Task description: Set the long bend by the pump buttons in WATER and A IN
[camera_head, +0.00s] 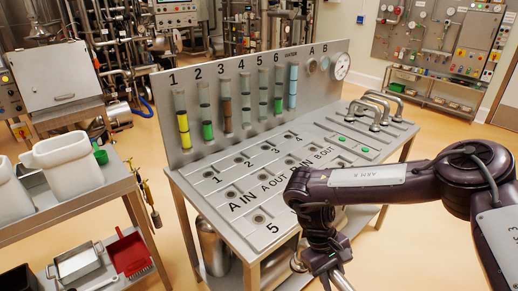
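Several shiny steel bends (380,106) stand in a row at the right end of the steel panel table (300,165). Their ends appear to rest on the table top. The green pump buttons (354,145) lie just in front of them. The A IN port label (245,197) is on the front left part of the table, and its area is clear. My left gripper is out of view.
A back panel (245,115) with numbered sight tubes and a gauge (341,66) rises behind the table. At left, a cart (80,208) holds white containers (60,155), with a red dustpan (128,254) below. Floor between cart and table is free.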

